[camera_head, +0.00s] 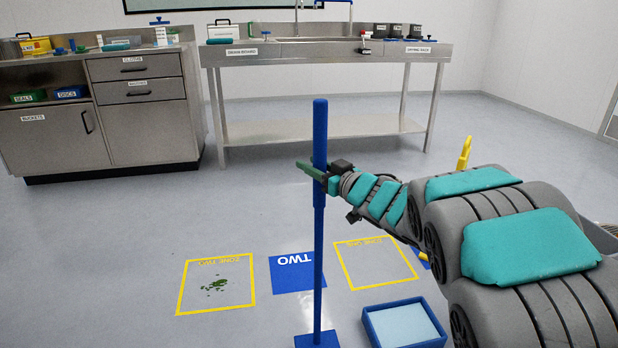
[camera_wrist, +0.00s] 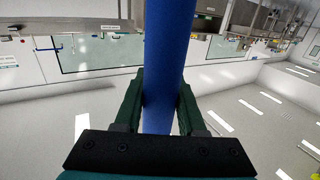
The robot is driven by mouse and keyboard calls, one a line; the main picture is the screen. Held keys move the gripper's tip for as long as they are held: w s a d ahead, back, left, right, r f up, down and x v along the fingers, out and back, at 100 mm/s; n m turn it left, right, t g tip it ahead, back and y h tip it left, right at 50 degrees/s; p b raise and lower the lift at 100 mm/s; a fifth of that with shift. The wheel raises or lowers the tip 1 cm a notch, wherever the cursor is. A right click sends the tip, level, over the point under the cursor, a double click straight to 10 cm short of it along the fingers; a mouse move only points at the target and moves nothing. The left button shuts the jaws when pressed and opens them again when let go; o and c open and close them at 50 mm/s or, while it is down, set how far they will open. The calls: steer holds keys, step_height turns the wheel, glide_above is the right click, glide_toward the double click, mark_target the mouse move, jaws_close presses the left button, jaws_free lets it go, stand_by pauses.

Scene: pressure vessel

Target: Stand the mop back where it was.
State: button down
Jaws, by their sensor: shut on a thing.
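The mop (camera_head: 319,235) has a blue upright handle and a flat blue head (camera_head: 317,340) low in the head view, at the bottom edge. My gripper (camera_head: 313,171) is shut on the upper part of the mop handle, with a length of handle standing above it. In the wrist view the blue handle (camera_wrist: 163,60) runs between the two dark green fingers of my gripper (camera_wrist: 160,105). The handle looks close to vertical. I cannot tell whether the head touches the floor.
A yellow square (camera_head: 217,285) with green spots, a blue "TWO" mat (camera_head: 297,272) and an empty yellow square (camera_head: 376,263) mark the floor. A blue-rimmed tray (camera_head: 404,305) lies right of the mop head. A steel bench (camera_head: 325,55) and cabinet (camera_head: 100,105) stand behind; floor between is clear.

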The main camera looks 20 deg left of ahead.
steer(key=f, duration=0.2)
steer(key=a+f, duration=0.1)
steer(key=shift+w+f, duration=0.25)
steer(key=shift+w, duration=0.05)
stand_by(0.3)
steer(key=c, duration=0.5)
jaws_free()
steer(key=shift+f+b, duration=0.15)
steer(key=shift+b, duration=0.15)
steer(key=v, duration=1.2)
